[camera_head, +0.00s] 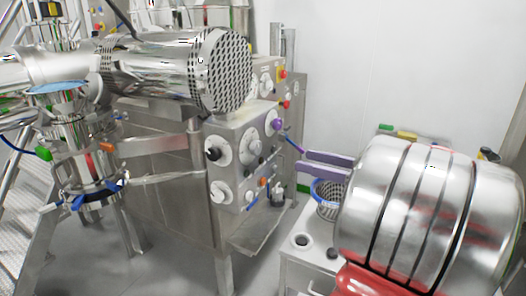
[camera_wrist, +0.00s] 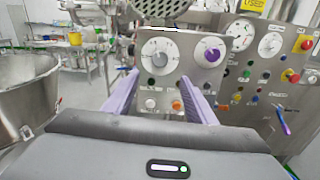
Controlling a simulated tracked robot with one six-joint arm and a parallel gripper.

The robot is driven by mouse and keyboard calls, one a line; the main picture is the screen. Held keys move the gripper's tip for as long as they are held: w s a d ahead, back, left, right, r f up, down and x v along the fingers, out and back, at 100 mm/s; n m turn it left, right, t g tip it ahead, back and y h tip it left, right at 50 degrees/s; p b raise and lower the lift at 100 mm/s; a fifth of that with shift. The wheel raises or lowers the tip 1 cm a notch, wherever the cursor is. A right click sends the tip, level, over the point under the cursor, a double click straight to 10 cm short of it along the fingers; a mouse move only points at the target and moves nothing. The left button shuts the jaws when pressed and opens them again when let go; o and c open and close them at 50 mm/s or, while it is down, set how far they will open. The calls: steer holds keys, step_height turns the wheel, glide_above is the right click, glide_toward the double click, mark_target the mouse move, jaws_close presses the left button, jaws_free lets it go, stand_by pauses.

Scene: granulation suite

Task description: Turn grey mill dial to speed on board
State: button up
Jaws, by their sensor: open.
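In the wrist view a dial with a grey knob (camera_wrist: 159,52) and a pale scale sits at the upper left of a steel control panel (camera_wrist: 187,84). Its setting is too small to read. A dial with a purple knob (camera_wrist: 210,54) is to its right. The same panel shows in the head view (camera_head: 243,140), with the purple knob (camera_head: 275,124) at upper right and a dark knob (camera_head: 214,153) at left. My gripper (camera_wrist: 158,74) is open and empty, its purple fingers pointing at the panel, apart from it. In the head view my gripper (camera_head: 302,160) is right of the panel. No readable board shows.
Smaller buttons sit below the dials, including an orange one (camera_wrist: 176,105). Another panel with gauges (camera_wrist: 270,45) and a red-and-yellow switch (camera_wrist: 303,43) stands to the right. A perforated drum (camera_head: 225,70) overhangs the panel. A steel bowl (camera_wrist: 28,90) is at left.

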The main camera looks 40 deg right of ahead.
mark_target(259, 149)
stand_by(0.4)
steer(key=x, duration=1.3)
steer(key=shift+w, duration=0.4)
steer(key=shift+c, duration=0.6)
steer(key=c, duration=0.9)
